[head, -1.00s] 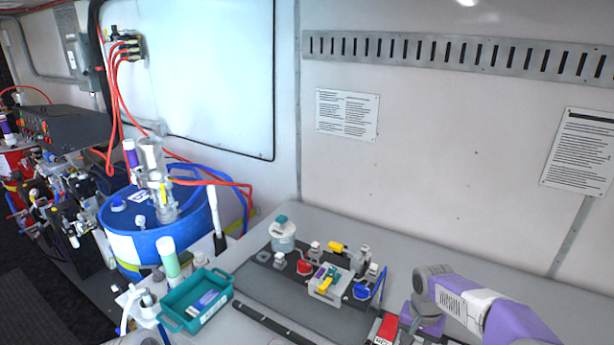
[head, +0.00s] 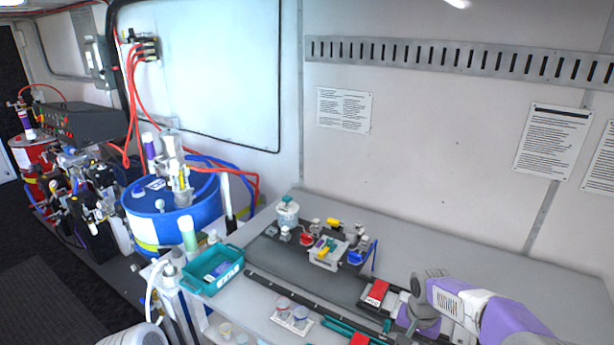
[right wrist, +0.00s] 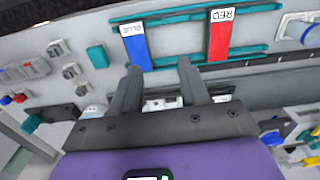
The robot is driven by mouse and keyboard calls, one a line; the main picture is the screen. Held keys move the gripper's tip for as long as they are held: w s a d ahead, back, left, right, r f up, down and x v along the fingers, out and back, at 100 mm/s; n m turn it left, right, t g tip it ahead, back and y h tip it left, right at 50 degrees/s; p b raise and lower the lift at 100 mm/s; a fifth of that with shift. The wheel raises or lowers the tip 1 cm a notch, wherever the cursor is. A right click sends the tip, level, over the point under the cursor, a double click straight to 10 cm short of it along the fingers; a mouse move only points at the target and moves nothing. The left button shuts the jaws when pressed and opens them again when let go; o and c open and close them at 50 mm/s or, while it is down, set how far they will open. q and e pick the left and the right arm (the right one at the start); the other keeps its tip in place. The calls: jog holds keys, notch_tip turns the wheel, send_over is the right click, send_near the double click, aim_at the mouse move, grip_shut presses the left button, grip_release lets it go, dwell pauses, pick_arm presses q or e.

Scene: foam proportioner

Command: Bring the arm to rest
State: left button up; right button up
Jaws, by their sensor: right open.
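My right arm (head: 485,312), purple and white, comes in at the lower right of the head view over the bench. Its fingertips cannot be made out there. In the right wrist view my right gripper (right wrist: 158,78) has its two dark fingers apart with nothing between them. The fingers point toward a blue-labelled strip (right wrist: 138,45) and a red-labelled strip (right wrist: 219,38) set between teal rails. I cannot tell whether the fingertips touch anything. My left gripper is not in view.
The grey bench (head: 455,245) holds a dark mat with small parts, a teal tray (head: 213,270), a red-labelled block (head: 376,293) and a small holder with two cups (head: 291,315). A blue drum (head: 172,210) stands at the left. The bench's back right is clear.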

jog(key=shift+n+y, duration=0.7)
jog(key=shift+n, duration=0.1)
jog(key=a+f, duration=0.1)
jog(key=f, duration=0.2)
jog(key=a+f, duration=0.2)
jog(key=f, duration=0.2)
jog(key=a+f, duration=0.2)
jog(key=f, duration=0.2)
jog(key=shift+s+a+f, duration=0.15)
jog(key=shift+a, duration=0.05)
jog(key=s+a+f+n+y, duration=0.1)
jog(key=s+a+f, duration=0.5)
jog(key=s, duration=0.4)
jog(key=s+a+f+n+y, duration=0.1)
jog(key=s+a+f, duration=0.3)
jog(key=s+f, duration=0.55)
pick_arm(q)
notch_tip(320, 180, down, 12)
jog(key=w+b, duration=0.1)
jog(key=b, duration=1)
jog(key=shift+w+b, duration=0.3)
jog(key=shift+b, duration=0.1)
pick_arm(e)
notch_tip(320, 180, down, 10)
jog(key=shift+w+f, duration=0.2)
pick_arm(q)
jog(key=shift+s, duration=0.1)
pick_arm(e)
jog(key=shift+a, duration=0.1)
jog(key=shift+c, duration=0.2)
